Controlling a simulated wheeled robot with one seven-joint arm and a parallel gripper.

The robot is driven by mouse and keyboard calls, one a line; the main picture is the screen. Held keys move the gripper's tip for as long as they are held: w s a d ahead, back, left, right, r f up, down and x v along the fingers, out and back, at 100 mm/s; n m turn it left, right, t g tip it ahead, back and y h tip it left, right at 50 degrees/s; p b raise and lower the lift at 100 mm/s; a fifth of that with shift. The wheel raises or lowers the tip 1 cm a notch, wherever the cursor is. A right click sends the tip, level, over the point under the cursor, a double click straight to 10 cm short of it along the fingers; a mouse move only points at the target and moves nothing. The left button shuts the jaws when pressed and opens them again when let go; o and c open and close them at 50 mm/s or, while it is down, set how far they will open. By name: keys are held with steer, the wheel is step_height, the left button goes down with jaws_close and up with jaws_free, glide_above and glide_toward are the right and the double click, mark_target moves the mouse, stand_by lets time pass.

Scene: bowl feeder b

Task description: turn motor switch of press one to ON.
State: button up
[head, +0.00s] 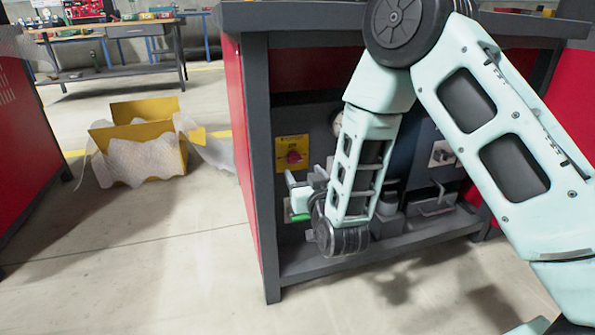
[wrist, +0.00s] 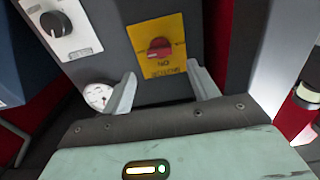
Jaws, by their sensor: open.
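A red rotary knob (head: 293,157) sits on a yellow plate (head: 289,142) on the dark front of the red-sided bench. In the wrist view the red knob (wrist: 160,48) is beyond my fingertips on the yellow plate (wrist: 178,68). Its lettering appears upside down there, and I cannot read its setting for certain. My gripper (head: 304,175) is open and empty, just below the plate in the head view. In the wrist view my gripper (wrist: 160,78) has its fingers spread to either side below the knob, apart from it.
A round white gauge (head: 337,123) is right of the yellow plate. A black knob (wrist: 56,23) on a pale plate is in the wrist view. The bench top (head: 290,14) overhangs the panel.

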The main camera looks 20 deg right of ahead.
mark_target(296, 160)
steer(key=w+b, duration=0.2)
steer(key=w, duration=0.4)
steer(key=shift+w, duration=0.2)
steer(key=c, duration=1)
